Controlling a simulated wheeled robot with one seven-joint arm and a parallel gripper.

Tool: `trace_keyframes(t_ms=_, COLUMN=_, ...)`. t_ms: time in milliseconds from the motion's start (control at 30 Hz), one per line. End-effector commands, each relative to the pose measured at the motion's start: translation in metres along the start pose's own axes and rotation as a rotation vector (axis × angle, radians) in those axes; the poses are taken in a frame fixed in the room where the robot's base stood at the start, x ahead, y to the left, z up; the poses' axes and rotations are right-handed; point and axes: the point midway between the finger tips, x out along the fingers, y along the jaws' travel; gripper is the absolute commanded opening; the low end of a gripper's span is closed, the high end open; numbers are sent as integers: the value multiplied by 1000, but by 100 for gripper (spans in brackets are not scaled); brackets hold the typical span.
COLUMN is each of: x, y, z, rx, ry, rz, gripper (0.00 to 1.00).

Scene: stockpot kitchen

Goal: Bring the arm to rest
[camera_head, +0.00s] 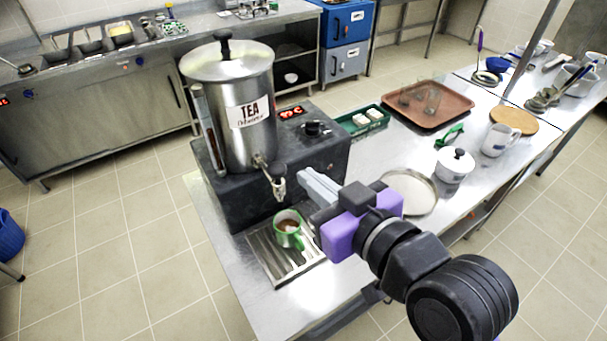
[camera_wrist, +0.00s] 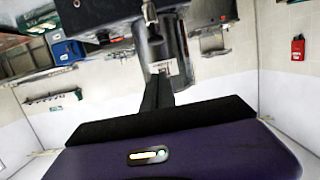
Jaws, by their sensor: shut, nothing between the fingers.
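My gripper (camera_head: 318,188) is at the end of my arm, above the right side of the drip tray and just right of the tea urn's tap (camera_head: 277,184). Its fingers are shut with nothing between them. In the wrist view the shut fingers (camera_wrist: 158,92) point toward the urn's tap, which shows blurred beyond them. I cannot tell whether the fingers touch the tap. A green mug (camera_head: 288,232) with brown liquid in it stands upright on the metal drip tray (camera_head: 262,262), below the tap. The steel tea urn (camera_head: 245,140) stands on a dark base (camera_head: 325,160).
The table's front left part (camera_head: 265,310) is clear.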

Motion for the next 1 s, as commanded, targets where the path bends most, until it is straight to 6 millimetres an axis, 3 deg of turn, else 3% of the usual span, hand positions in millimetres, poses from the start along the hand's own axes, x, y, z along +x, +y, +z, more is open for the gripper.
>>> trace_keyframes(t_ms=567, x=-1, y=0, z=-2, rx=5, ry=7, rz=2, gripper=0)
trace_keyframes(t_ms=833, x=-8, y=17, z=-45, rx=32, ry=199, rz=77, gripper=0)
trace_keyframes(t_ms=1000, x=-27, y=33, z=-36, rx=49, ry=299, rz=156, gripper=0)
